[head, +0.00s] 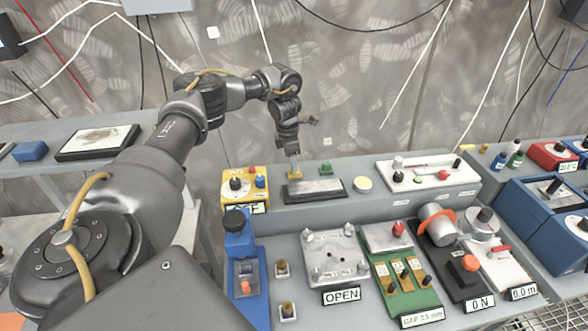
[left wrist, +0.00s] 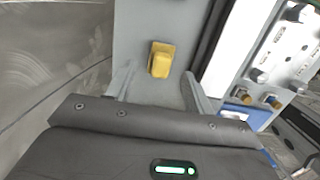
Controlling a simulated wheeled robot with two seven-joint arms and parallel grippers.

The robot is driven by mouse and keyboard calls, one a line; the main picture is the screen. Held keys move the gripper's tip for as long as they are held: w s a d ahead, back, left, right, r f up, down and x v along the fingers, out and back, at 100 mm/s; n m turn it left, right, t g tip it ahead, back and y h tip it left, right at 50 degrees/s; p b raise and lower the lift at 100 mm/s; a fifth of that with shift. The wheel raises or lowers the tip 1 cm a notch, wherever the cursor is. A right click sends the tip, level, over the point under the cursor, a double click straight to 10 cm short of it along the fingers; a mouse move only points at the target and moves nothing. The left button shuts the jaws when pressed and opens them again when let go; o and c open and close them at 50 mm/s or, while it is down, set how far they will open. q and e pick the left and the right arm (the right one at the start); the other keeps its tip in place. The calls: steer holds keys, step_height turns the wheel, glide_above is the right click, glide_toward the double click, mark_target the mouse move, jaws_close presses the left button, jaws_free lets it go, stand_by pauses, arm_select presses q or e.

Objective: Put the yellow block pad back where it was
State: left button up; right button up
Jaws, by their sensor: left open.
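The yellow block pad (head: 295,176) is a small block on the raised grey shelf, at the back edge of a dark-rimmed plate (head: 314,190). My left gripper (head: 292,163) points down right over it and partly hides it. In the left wrist view the yellow block (left wrist: 160,60) stands on a grey surface, just beyond the open fingers (left wrist: 158,88) and roughly in line with the gap between them. The fingers do not appear to touch it. My right gripper is not in view.
A green block (head: 326,167) and a round cream pad (head: 363,184) stand close by on the shelf. A yellow control box (head: 245,187) is to the left, a white panel (head: 428,173) to the right. Several devices fill the lower bench, including an OPEN-labelled plate (head: 335,258).

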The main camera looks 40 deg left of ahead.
arm_select(q)
step_height(320, 180, up, 4)
steer(key=shift+s+a+f+b, duration=0.1)
steer(key=shift+s+a+b, duration=0.05)
steer(key=shift+b, duration=0.35)
step_height(320, 180, up, 5)
steer(key=p, duration=0.1)
glide_above(289, 173)
steer(key=shift+f, duration=0.15)
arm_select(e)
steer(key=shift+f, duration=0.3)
arm_select(q)
steer(key=shift+f, duration=0.15)
